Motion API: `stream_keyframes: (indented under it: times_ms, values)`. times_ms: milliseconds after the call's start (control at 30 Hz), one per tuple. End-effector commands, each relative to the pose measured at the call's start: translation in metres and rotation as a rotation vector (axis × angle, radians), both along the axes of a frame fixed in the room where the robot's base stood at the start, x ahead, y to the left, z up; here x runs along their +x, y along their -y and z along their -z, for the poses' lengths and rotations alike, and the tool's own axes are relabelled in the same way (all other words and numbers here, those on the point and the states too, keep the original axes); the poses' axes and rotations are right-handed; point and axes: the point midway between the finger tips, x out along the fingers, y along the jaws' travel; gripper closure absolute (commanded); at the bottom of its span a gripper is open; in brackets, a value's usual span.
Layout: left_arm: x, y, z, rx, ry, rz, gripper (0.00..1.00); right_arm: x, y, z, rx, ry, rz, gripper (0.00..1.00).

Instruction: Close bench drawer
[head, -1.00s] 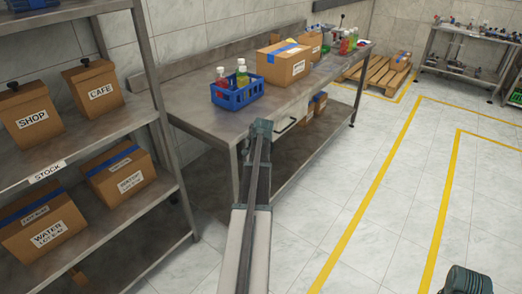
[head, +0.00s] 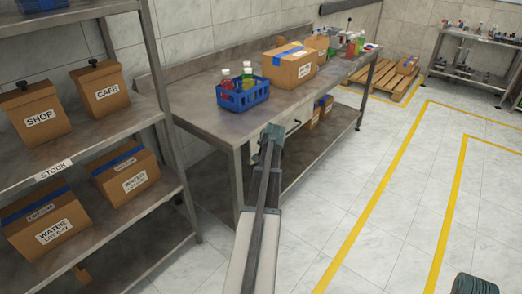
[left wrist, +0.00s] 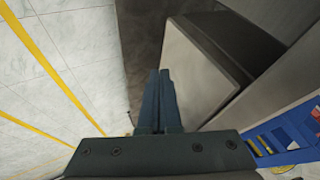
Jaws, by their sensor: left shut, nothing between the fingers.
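The bench drawer sits under the top of the metal workbench (head: 190,108). In the left wrist view its pale front panel (left wrist: 196,80) stands out from the bench with a dark side behind it, so it looks partly open. In the head view its handle (head: 294,128) shows just right of my left gripper (head: 271,132), which hides part of the drawer. My left gripper is shut and empty, its fingertips (left wrist: 159,74) at the panel's edge in the wrist view. I cannot tell whether they touch it. My right gripper is not in view.
A blue crate (head: 245,103) with bottles and cardboard boxes (head: 290,71) stand on the bench. A shelf rack (head: 95,205) with boxes is close on the left. The tiled floor (head: 400,210) with yellow lines is open on the right.

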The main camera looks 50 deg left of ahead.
Motion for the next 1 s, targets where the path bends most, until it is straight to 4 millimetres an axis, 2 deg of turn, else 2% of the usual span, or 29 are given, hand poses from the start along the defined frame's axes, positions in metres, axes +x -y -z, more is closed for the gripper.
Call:
stream_keyframes:
  times_ms: [33,100,300,500,1000]
  values:
    - [-0.001,0.011,-0.005,-0.001,-0.001,0.003,1.0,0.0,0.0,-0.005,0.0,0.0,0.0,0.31]
    - [-0.005,0.017,-0.021,-0.002,0.0,0.003,1.0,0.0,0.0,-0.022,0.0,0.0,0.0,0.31]
    - [-0.016,0.039,-0.053,-0.004,0.001,0.002,1.0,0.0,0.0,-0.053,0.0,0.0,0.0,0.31]
    - [-0.023,0.056,-0.076,-0.004,0.0,0.004,1.0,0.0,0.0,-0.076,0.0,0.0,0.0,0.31]
    - [-0.024,0.063,-0.079,-0.006,0.0,0.004,1.0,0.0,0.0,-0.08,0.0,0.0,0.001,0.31]
